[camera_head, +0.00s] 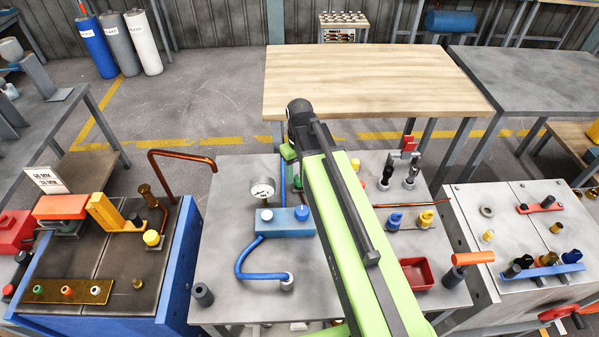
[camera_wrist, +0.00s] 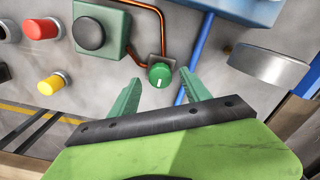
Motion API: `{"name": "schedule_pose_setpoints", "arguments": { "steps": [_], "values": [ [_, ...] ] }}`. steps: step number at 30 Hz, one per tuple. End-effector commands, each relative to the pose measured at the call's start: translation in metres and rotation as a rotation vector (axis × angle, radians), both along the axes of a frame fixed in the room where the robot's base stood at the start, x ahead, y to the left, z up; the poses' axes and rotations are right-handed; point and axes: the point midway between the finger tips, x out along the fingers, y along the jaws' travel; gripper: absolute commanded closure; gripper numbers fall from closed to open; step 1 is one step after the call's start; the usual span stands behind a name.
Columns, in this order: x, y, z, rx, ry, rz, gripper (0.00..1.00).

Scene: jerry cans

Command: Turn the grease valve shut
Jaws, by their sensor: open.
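A round green knob (camera_wrist: 159,73) with a short white mark sits on a small dark square base in the wrist view. The mark runs nearly upright in the picture. A copper pipe reaches its base. No label shows, so I cannot tell for sure that it is the grease valve. My gripper (camera_wrist: 160,85) is open, with one green finger to the left of the knob and one to the right. The fingers look apart from the knob.
A green box with a black knob (camera_wrist: 91,33) is close by at upper left. Red (camera_wrist: 41,29) and yellow (camera_wrist: 53,84) buttons lie further left. A blue hose (camera_wrist: 197,58) and a round grey gauge body (camera_wrist: 268,68) are at right. A pressure gauge (camera_head: 262,190) stands on the bench.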

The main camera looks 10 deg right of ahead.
Motion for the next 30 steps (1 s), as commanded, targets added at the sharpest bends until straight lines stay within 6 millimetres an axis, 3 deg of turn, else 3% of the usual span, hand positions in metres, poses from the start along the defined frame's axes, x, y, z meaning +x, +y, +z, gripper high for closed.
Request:
{"name": "schedule_pose_setpoints", "arguments": {
  "steps": [1, 18, 23, 30],
  "values": [
    [0.000, 0.000, 0.018, 0.000, 0.000, 0.000, 0.45],
    [0.000, 0.000, 0.142, 0.000, 0.001, 0.000, 0.45],
    [0.000, 0.000, 0.158, 0.000, 0.001, 0.000, 0.45],
    [0.000, 0.000, 0.156, 0.000, 0.001, 0.000, 0.45]
  ]
}}
